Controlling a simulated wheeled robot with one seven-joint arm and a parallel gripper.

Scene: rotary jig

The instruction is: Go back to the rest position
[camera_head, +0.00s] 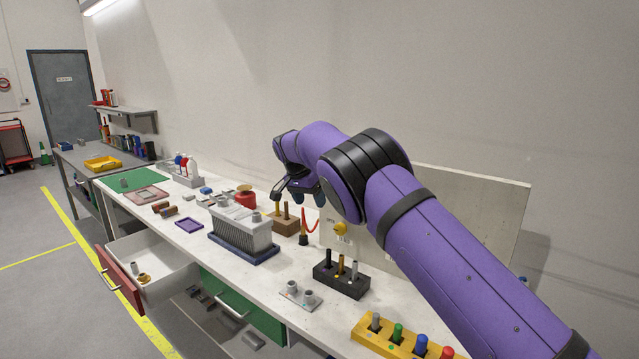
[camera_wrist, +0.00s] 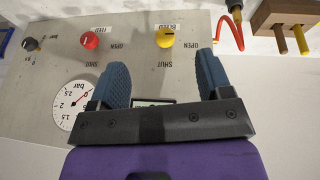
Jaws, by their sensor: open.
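My gripper (camera_wrist: 162,72) is open, with its two blue fingers apart and nothing between them. In the head view the fingers (camera_head: 319,197) are partly hidden by my purple arm, above the bench near the left end of a pale panel (camera_head: 480,210). In the wrist view the panel (camera_wrist: 140,38) lies beyond the fingers. It bears a yellow knob (camera_wrist: 165,38) marked BLEED, a red knob (camera_wrist: 90,40) marked FEED, a black knob (camera_wrist: 30,44) and a round gauge (camera_wrist: 68,104). The fingers look apart from the knobs; the left finger overlaps the gauge's edge in view.
The white bench (camera_head: 215,262) holds a finned grey block (camera_head: 240,232), a wooden block with pegs (camera_head: 284,223), a black peg holder (camera_head: 341,281) and a yellow holder (camera_head: 372,336). A red hose (camera_head: 309,222) stands near the gripper. A drawer (camera_head: 150,265) is open at the front.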

